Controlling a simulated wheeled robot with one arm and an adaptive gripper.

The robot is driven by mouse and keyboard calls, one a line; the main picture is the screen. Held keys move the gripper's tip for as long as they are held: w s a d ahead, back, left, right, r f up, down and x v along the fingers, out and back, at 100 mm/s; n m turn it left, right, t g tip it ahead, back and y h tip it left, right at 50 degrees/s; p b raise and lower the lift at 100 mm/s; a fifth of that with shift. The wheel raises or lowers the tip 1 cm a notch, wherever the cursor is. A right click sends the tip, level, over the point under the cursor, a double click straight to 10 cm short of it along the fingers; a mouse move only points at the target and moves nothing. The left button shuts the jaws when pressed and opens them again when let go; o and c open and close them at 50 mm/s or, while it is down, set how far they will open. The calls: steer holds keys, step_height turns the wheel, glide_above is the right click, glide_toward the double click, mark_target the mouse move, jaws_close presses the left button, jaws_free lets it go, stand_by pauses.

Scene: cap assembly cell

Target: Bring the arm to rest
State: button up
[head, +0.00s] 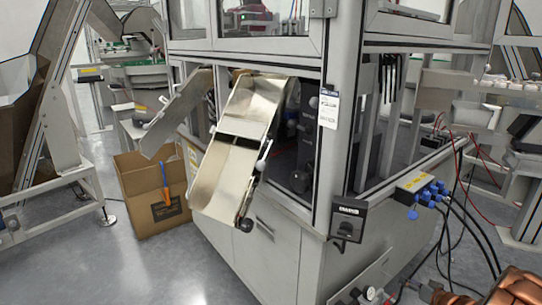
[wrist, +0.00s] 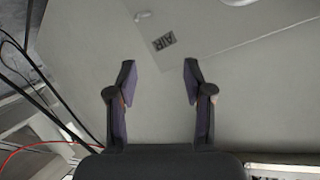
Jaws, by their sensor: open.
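My gripper (wrist: 157,85) shows in the wrist view, with its two dark fingers spread apart and nothing between them. I cannot tell how far the fingers are from the panel. In the head view the gripper is not visible. A copper-coloured piece of my arm shows at the bottom right corner there.
In the head view a machine cabinet (head: 270,250) with a metal chute (head: 222,175) stands in the middle. A cardboard box (head: 150,195) is on the floor to its left. Blue connectors and hanging black cables (head: 468,215) are at the right. Open floor (head: 110,260) lies front left.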

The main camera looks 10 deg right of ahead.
steer(key=w+a+r+g+h+p, duration=0.2)
steer(key=r+h+p, duration=0.15)
steer(key=r, duration=0.85)
steer(key=w+a+r+g+h+p, duration=0.15)
steer(key=r+p, duration=0.35)
steer(key=r, duration=0.8)
steer(key=s+a+r+g+h+p, duration=0.1)
steer(key=s+a+r+g+p, duration=0.35)
steer(key=s+a+r, duration=0.6)
steer(key=s+a+r+n+g+y+p, duration=0.1)
steer(key=s+a+r+p, duration=0.3)
steer(key=s, duration=0.8)
steer(key=s+a+r+n+g+y+p, duration=0.1)
steer(key=s+a+r+g+p, duration=0.2)
steer(key=s+a+r, duration=0.6)
steer(key=s+a+r+n+g+y+p, duration=0.1)
steer(key=s+a+r+g+p, duration=0.2)
steer(key=s+a, duration=0.9)
steer(key=s+r+p, duration=0.3)
steer(key=r, duration=0.1)
steer(key=shift+a+r, duration=0.25)
steer(key=shift+a, duration=0.05)
steer(key=shift+c, duration=0.9)
steer(key=shift+a, duration=0.1)
